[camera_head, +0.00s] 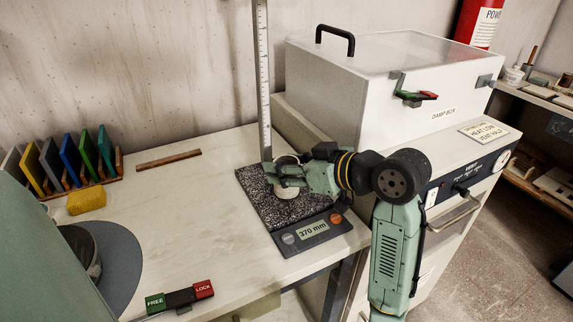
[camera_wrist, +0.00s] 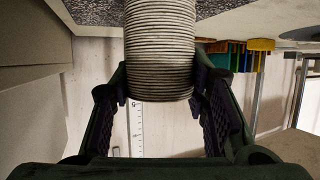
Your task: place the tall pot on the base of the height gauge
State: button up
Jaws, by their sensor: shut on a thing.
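The tall pot is a pale grey, finely ribbed cylinder (camera_head: 290,210), upright over the height gauge's base. It fills the upper middle of the wrist view (camera_wrist: 160,45). My gripper (camera_head: 287,178) is shut on it from the right, with a finger on each side in the wrist view (camera_wrist: 162,100). The height gauge has a dark speckled base (camera_head: 257,198), a tall ruled scale (camera_head: 264,80) at the back and a front display reading 370 mm. The pot's foot is close to the base; I cannot tell whether it touches.
A white damp box (camera_head: 385,85) stands on a cabinet behind and right of my gripper. Coloured tiles (camera_head: 69,155) in a rack, a yellow block (camera_head: 86,202) and a wooden strip (camera_head: 168,160) lie left. A FREE/LOCK bar (camera_head: 180,298) is at the front. The middle bench is clear.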

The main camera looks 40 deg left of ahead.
jog(key=o, duration=1.2)
jog(key=shift+f, duration=0.1)
jog(key=shift+c, duration=0.2)
jog(key=shift+d+r, duration=0.15)
jog(key=shift+r, duration=0.1)
jog(key=b+v, duration=0.2)
jog(key=v, duration=0.9)
jog(key=shift+d, duration=0.35)
jog(key=shift+r, duration=0.1)
